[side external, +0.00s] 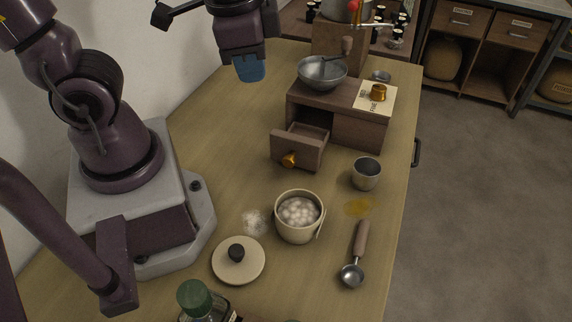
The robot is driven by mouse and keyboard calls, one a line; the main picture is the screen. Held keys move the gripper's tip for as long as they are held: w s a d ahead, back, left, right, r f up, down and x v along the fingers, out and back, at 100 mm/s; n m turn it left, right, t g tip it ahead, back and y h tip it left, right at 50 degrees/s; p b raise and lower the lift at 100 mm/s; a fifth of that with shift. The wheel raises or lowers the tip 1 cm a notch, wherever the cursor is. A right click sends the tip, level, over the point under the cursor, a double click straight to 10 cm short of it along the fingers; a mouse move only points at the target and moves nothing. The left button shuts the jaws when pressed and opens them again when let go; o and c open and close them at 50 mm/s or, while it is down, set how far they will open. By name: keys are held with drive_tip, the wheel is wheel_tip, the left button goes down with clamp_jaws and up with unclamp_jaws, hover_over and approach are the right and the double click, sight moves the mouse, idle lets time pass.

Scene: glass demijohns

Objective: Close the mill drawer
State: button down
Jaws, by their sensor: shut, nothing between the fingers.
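The mill (358,128) is a wooden box with a grey metal bowl (322,72) and a crank handle on top. Its drawer (298,150) is pulled out toward the front left and has an orange-gold knob (289,160). The drawer's inside looks empty from here. My gripper (250,72) is shut, with blue fingertips and nothing held. It is up and to the left of the mill, apart from the drawer and above the table.
A grey cup (366,173), a pot of white balls (298,217), a lid (238,260) and a scoop (355,255) stand in front of the mill. A green-capped bottle (196,298) is at the near edge. The table left of the drawer is clear.

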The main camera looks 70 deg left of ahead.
sight(301, 140)
drive_tip(key=d+f+m+y, duration=0.1)
drive_tip(key=f+m, duration=0.4)
drive_tip(key=m, duration=0.6)
drive_tip(key=w+d+f+m+g+y, duration=0.1)
drive_tip(key=f+m, duration=0.4)
drive_tip(key=m, duration=0.6)
drive_tip(key=d+f+m+g+y, duration=0.1)
drive_tip(key=f+m+y, duration=0.3)
drive_tip(key=m, duration=0.7)
drive_tip(key=shift+w+d+f, duration=0.2)
drive_tip(key=shift+d+f, duration=0.2)
drive_tip(key=shift+f, duration=0.15)
drive_tip(key=shift+w+d+f, duration=0.2)
drive_tip(key=shift+d+f, duration=0.2)
drive_tip(key=shift+f, duration=0.15)
drive_tip(key=w+a+f+m, duration=0.1)
drive_tip(key=a+f+m, duration=0.1)
drive_tip(key=m, duration=0.1)
drive_tip(key=w+a+f+m+t, duration=0.1)
drive_tip(key=f+m, duration=0.2)
drive_tip(key=m, duration=0.1)
drive_tip(key=w+a+f+m, duration=0.1)
drive_tip(key=a+f+m, duration=0.1)
drive_tip(key=f+m, duration=0.1)
drive_tip(key=shift+w+a+m+t, duration=0.25)
drive_tip(key=shift+a+m+t, duration=0.05)
drive_tip(key=shift+y, duration=0.3)
